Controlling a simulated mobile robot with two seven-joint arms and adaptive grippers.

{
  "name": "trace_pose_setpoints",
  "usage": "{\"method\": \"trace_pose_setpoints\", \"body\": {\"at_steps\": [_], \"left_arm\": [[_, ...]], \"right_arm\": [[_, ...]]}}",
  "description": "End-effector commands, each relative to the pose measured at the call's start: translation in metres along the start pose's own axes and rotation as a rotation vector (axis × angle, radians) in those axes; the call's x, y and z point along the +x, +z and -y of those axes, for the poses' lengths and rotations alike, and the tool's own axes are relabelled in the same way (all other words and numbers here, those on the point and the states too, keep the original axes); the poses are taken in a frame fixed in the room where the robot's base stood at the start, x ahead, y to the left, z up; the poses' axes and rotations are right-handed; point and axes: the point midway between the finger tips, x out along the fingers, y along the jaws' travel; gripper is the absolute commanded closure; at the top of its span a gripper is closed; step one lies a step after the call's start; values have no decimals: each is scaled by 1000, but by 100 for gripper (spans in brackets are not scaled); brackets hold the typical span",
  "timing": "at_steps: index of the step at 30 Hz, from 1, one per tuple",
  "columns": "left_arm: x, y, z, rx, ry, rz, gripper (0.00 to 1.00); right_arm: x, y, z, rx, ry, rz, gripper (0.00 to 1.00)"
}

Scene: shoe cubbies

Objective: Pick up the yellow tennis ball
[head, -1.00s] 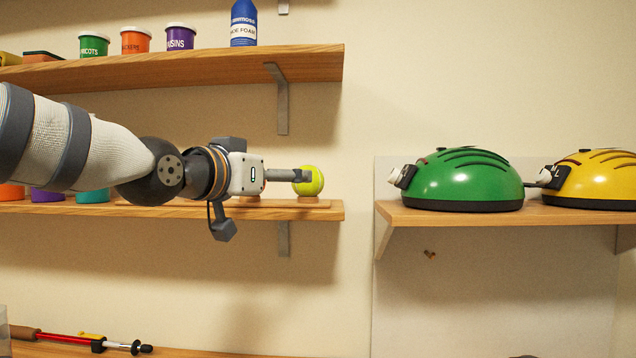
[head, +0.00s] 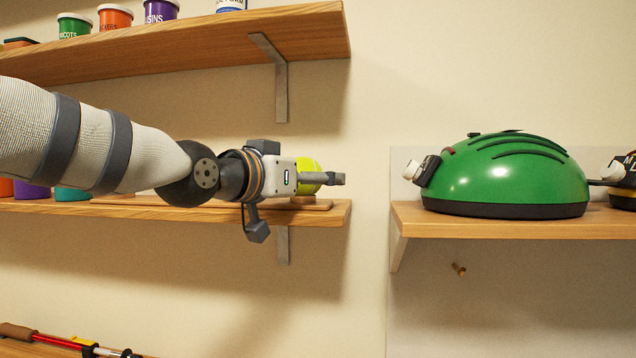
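The yellow tennis ball (head: 308,163) sits near the right end of the middle wooden shelf, above a small wooden piece. My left gripper (head: 335,179) reaches in from the left, level with the ball. My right gripper is not in view.
The middle shelf (head: 335,212) bears several coloured tubs at left. At right, a green helmet-like dome (head: 510,175) stands on a separate shelf (head: 500,228). Wall space between the shelves is clear.

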Motion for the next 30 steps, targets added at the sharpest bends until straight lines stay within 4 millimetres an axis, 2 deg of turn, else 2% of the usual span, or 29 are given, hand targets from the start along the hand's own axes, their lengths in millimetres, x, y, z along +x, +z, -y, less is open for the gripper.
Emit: {"method": "trace_pose_setpoints", "body": {"at_steps": [4, 9, 10, 11, 17, 20, 29, 30], "left_arm": [[-3, -6, -1, 3, -1, -9, 27], [-3, -6, -1, 3, -1, -8, 66], [-2, -6, -1, 3, -1, -8, 73], [-2, -6, -1, 3, -1, -7, 75], [-2, -4, -1, 2, -1, -4, 76], [-2, -10, 0, 2, -1, -6, 76], [-5, -80, 1, -1, -2, -6, 76], [-5, -88, 0, -1, -2, -6, 76]], "right_arm": [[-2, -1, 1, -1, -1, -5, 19], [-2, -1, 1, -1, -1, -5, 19], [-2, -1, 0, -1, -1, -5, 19], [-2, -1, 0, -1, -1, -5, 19], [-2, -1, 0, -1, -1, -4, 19], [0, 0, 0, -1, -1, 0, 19], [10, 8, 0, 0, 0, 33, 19], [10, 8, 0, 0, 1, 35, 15]]}}
